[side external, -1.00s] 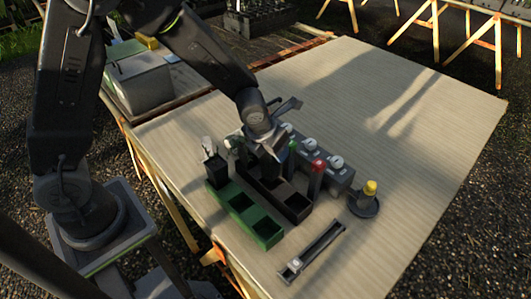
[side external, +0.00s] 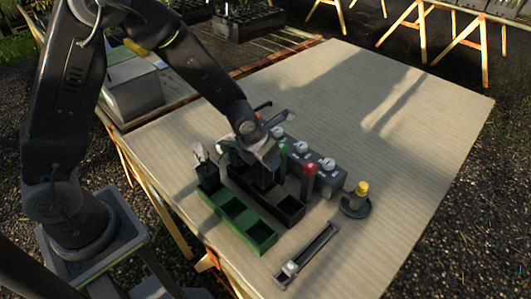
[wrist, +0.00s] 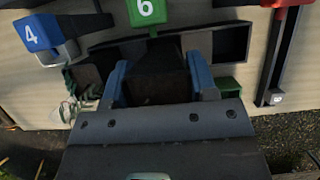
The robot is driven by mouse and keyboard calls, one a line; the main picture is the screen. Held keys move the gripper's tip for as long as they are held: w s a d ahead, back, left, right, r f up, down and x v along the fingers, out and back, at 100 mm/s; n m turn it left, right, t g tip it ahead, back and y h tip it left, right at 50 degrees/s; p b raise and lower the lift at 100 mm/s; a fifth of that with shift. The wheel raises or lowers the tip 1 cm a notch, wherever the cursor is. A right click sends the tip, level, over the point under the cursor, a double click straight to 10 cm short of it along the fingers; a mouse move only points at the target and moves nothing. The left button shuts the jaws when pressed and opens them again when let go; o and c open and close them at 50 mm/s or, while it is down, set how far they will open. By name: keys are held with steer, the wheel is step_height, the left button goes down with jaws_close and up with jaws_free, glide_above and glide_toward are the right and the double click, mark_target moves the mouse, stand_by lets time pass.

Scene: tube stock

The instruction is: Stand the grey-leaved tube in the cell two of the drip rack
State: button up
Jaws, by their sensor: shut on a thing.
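My gripper (wrist: 160,85) has blue fingers shut on a dark, square-looking tube (wrist: 156,72). In the side view my gripper (side external: 265,172) is over the middle of a black rack (side external: 290,212). The tube's lower end is hidden, so I cannot tell how deep it sits; no leaves show on it. Pale grey leaves (side external: 199,153) rise from a dark tube (side external: 208,178) at the left end of the green rack (side external: 262,237). They also show left of my fingers in the wrist view (wrist: 72,106). I cannot tell which rack is the drip rack.
A post with a blue 4 tag (wrist: 38,36), one with a green 6 tag (wrist: 146,11) and a red-topped post (side external: 309,170) stand close behind the black rack.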

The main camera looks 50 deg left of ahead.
steer(key=shift+f, duration=2.35)
steer(key=shift+f, duration=0.35)
steer(key=o, duration=1.1)
steer(key=shift+c, duration=0.2)
steer(key=v, duration=1.4)
steer(key=shift+f, duration=0.1)
